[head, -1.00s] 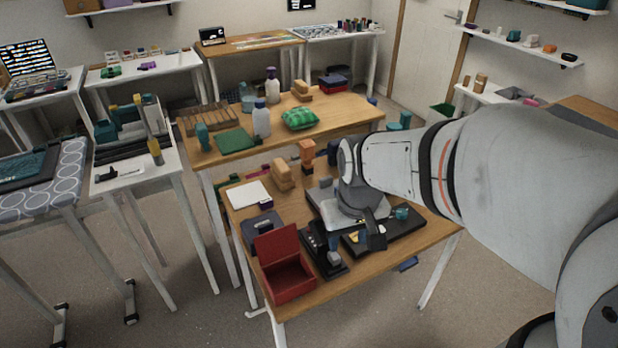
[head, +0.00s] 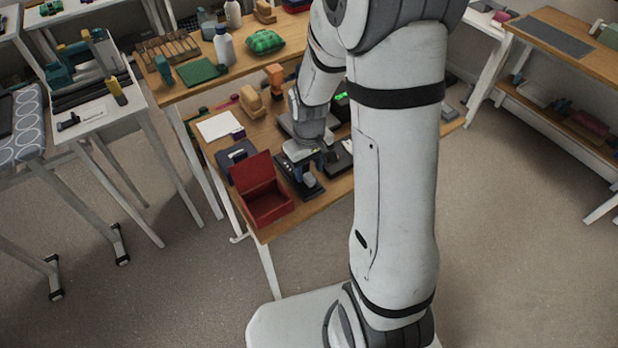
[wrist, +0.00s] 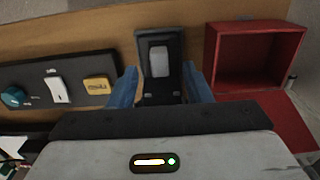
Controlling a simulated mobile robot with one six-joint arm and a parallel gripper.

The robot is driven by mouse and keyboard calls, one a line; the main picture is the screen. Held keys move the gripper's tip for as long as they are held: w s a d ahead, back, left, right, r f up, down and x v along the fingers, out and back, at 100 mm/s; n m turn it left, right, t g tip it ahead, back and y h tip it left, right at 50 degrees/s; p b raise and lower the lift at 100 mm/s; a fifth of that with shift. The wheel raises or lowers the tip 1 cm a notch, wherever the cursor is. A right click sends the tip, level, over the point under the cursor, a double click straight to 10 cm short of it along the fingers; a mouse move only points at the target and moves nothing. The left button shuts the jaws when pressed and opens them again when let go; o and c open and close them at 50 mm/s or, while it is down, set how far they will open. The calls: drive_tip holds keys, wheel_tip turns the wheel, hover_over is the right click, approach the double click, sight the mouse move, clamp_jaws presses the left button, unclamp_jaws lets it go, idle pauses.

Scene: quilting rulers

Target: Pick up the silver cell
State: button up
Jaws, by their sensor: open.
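The silver cell (wrist: 159,62) is a small pale grey block with rounded edges. It sits in a black holder (wrist: 175,45) in the upper middle of the wrist view. The holder also shows on the wooden table in the head view (head: 291,186), where I cannot make out the cell clearly. My gripper (wrist: 160,72) is open, with one blue finger on each side of the holder and nothing held between them. In the head view, my gripper (head: 327,160) is just above the holder, partly hidden by my arm.
An open red box (head: 262,192) stands left of the holder in the head view; it is at right in the wrist view (wrist: 250,56). A black panel (wrist: 40,75) with a teal knob, white switch and yellow button lies left in the wrist view. White paper (head: 219,125) lies farther back.

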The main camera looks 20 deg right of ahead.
sight(309, 180)
drive_tip(key=shift+f, duration=1.25)
drive_tip(key=shift+c, duration=0.6)
clamp_jaws()
